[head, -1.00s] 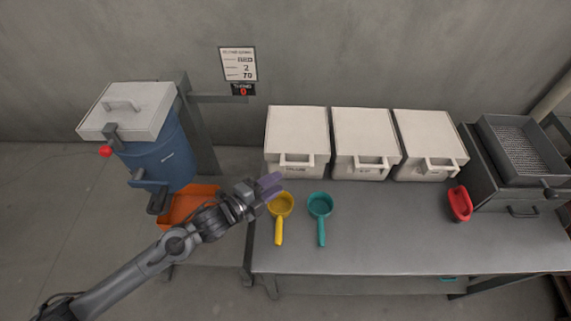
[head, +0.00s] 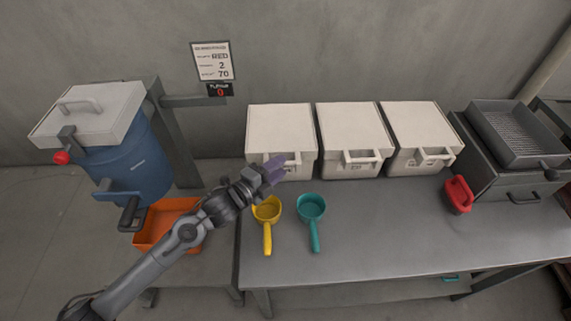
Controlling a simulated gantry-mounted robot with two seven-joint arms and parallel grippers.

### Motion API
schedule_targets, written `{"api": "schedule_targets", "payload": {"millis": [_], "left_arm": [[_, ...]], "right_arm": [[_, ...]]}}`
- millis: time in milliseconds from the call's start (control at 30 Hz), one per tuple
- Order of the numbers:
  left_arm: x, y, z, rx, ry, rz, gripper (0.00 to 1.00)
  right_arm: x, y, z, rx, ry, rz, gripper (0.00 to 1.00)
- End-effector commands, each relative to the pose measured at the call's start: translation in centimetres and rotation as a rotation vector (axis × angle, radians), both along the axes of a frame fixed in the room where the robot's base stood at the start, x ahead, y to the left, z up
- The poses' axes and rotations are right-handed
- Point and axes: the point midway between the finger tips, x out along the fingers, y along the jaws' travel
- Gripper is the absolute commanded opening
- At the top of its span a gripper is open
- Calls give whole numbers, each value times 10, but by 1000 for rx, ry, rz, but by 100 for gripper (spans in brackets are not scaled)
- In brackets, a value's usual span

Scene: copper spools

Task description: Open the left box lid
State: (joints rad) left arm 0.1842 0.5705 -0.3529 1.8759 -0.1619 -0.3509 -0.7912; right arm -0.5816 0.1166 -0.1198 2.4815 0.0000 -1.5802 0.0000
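Three white lidded boxes stand in a row at the back of the grey table, all with lids down. The left box (head: 281,135) has a front handle (head: 291,161) on its lid. My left gripper (head: 272,172), with purple fingers, is at the front of the left box, in front of or beside the left end of the handle. It hides part of the box's label. I cannot tell whether the fingers touch the handle or how far apart they are. The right gripper is not in view.
The middle box (head: 351,130) and right box (head: 419,128) stand beside it. A yellow scoop (head: 267,215) and a teal scoop (head: 312,212) lie in front. A red-handled tool (head: 458,195) is at right. A blue barrel (head: 135,168) and orange tray (head: 165,225) are at left.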

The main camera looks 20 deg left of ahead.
Motion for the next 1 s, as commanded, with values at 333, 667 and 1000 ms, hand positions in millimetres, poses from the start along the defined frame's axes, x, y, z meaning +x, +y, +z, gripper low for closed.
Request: {"api": "schedule_targets", "payload": {"millis": [333, 667, 1000], "left_arm": [[30, -13, -5, 0, 0, -1, 38], [32, -14, -5, 0, 1, -1, 38], [32, -14, -5, 0, 1, -1, 0]], "right_arm": [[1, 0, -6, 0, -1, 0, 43], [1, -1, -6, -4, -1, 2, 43], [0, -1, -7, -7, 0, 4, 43]]}}
